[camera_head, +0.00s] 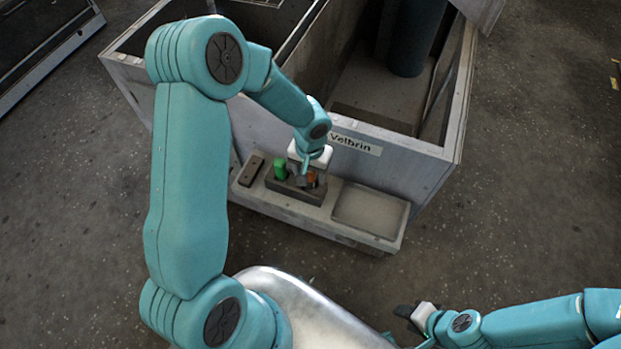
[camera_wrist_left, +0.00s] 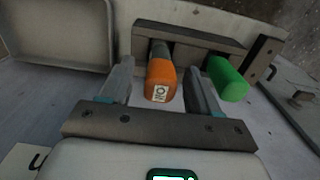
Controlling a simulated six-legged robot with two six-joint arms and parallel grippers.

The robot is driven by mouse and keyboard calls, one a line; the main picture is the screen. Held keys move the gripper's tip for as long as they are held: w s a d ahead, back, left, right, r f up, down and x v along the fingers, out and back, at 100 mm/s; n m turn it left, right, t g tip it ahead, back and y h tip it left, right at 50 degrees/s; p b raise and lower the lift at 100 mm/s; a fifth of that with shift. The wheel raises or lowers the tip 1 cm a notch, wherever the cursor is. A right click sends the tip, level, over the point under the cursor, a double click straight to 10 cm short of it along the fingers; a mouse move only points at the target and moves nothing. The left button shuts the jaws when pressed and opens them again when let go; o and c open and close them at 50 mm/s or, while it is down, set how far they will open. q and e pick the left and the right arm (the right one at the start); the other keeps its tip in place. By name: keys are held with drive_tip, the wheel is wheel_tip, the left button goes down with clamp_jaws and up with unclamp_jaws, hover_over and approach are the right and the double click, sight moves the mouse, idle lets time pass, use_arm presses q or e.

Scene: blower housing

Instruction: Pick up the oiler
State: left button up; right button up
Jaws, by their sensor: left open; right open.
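The orange cylinder (camera_wrist_left: 161,83), with a white label of dark letters and a grey-brown upper part, seems to be the oiler. It stands in a dark holder (camera_wrist_left: 222,66). In the head view a bit of its orange (camera_head: 311,179) shows beside my gripper, which hides much of it. My left gripper (camera_head: 307,172) is over the holder. In the left wrist view its fingers (camera_wrist_left: 157,70) are open on either side of the cylinder, with gaps visible on both sides. My right gripper (camera_head: 412,312) is open and away from the holder, at the lower right.
A green cylinder (camera_wrist_left: 228,78) stands in the same holder, close to one finger. The holder sits on a grey ledge (camera_head: 273,207) with a shallow empty recess (camera_head: 370,210) and a dark brown block (camera_head: 251,170). Behind is a large housing wall (camera_head: 425,180) with a label.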

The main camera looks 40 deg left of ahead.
use_arm(q)
wheel_tip(320, 180, down, 4)
drive_tip(key=shift+r, duration=0.1)
clamp_jaws()
drive_tip(key=shift+r, duration=0.1)
wheel_tip(320, 180, up, 20)
drive_tip(key=p, duration=0.1)
drive_tip(key=shift+p, duration=0.3)
drive_tip(key=c, duration=0.6)
unclamp_jaws()
drive_tip(key=c, duration=0.5)
clamp_jaws()
